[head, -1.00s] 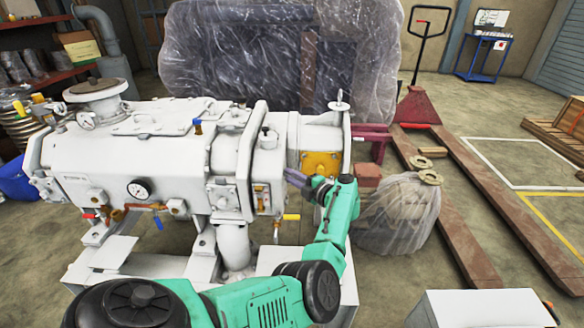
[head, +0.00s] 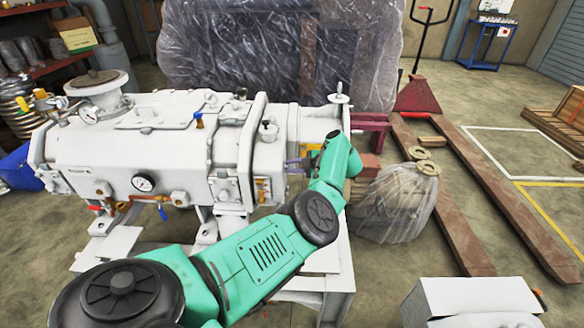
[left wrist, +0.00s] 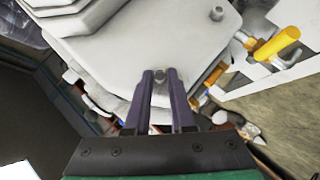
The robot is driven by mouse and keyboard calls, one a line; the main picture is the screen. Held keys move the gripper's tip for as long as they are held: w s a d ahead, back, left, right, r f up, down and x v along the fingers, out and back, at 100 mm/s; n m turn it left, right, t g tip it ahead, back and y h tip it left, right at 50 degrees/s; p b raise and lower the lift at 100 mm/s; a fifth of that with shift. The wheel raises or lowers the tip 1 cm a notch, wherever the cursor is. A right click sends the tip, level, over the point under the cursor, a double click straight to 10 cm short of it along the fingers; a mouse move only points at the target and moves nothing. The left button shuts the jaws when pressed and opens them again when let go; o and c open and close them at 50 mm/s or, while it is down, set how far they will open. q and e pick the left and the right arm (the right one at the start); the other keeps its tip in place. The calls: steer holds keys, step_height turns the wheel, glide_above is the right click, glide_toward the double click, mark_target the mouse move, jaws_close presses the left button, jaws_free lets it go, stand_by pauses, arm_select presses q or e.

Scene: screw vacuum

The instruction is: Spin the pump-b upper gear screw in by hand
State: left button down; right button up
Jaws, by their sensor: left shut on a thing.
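The white pump (head: 130,150) fills the left and middle of the head view. In the left wrist view a light grey end face of the pump (left wrist: 125,40) lies in front of my fingers. My left gripper (left wrist: 160,88) has its dark purple fingers close together, shut on a small grey screw (left wrist: 159,74) at that face. The gripper (head: 294,165) also shows in the head view at the pump's right end, mostly behind my green arm. How deep the screw sits cannot be told. My right gripper is not in view.
A yellow-orange valve handle (left wrist: 277,43) and a separate bolt (left wrist: 217,13) are near the fingers. A plastic-wrapped bundle (head: 395,205) and a red pallet jack (head: 418,97) stand to the right. A white box (head: 470,300) is at bottom right.

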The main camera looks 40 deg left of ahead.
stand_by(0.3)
arm_select(q)
steer(key=c, duration=0.8)
jaws_free()
steer(key=shift+o, duration=0.2)
steer(key=p+v, duration=0.2)
steer(key=v, duration=1.2)
steer(key=shift+d+p, duration=0.3)
steer(key=shift+r, duration=0.1)
